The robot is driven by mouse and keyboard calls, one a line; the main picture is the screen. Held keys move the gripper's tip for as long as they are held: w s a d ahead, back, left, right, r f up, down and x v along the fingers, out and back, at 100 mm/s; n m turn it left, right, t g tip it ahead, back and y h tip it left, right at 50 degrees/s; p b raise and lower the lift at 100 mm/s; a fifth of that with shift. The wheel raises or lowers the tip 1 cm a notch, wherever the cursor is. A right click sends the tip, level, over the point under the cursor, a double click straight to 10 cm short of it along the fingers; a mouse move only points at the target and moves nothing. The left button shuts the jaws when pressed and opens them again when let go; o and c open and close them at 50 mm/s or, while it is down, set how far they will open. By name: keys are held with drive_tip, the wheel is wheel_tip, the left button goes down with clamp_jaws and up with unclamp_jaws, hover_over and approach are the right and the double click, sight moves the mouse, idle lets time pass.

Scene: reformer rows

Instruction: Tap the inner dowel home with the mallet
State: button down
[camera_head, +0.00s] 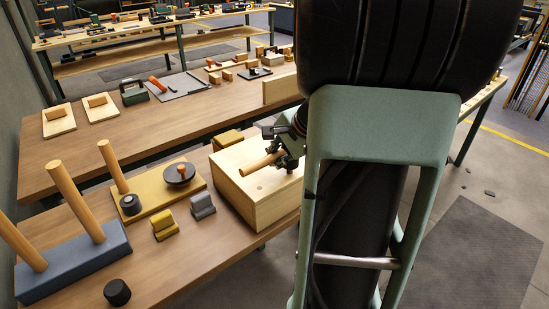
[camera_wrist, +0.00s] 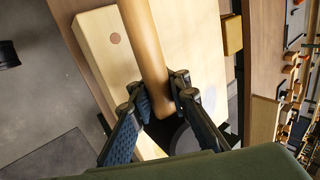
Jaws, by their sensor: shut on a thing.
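My gripper (camera_wrist: 163,105) is shut on the mallet's wooden handle (camera_wrist: 147,45), which runs up the wrist view between the fingers. A dark rounded shape below the fingers looks like the mallet's head (camera_wrist: 180,138), largely hidden. In the head view the handle (camera_head: 258,165) sticks out to the left over the pale wooden block (camera_head: 238,201). A small round dowel end (camera_head: 260,188) shows on the block's top. A brown round end (camera_wrist: 115,38) shows on the block in the wrist view. The inner dowel cannot be told apart for certain.
On the bench left of the block are a blue-grey base (camera_head: 75,262) with two tall pegs, a yellow board (camera_head: 150,203) with a peg and a dark disc (camera_head: 180,174), and small yellow (camera_head: 164,226) and grey (camera_head: 203,207) stands. A black cylinder (camera_head: 117,292) stands near the front.

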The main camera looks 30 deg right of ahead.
wheel_tip(320, 180, down, 2)
drive_tip(key=shift+f+b, duration=0.2)
drive_tip(key=shift+b, duration=0.45)
wheel_tip(320, 180, up, 4)
drive_tip(key=p, duration=0.3)
drive_tip(key=shift+r+p, duration=0.25)
drive_tip(key=shift+p, duration=0.1)
drive_tip(key=shift+r, duration=0.3)
drive_tip(key=shift+f+b, duration=0.15)
drive_tip(key=shift+b, duration=0.2)
wheel_tip(320, 180, down, 5)
drive_tip(key=b, duration=0.5)
drive_tip(key=shift+f, duration=0.1)
drive_tip(key=shift+r+p, duration=1.9)
drive_tip(key=shift+r, duration=0.45)
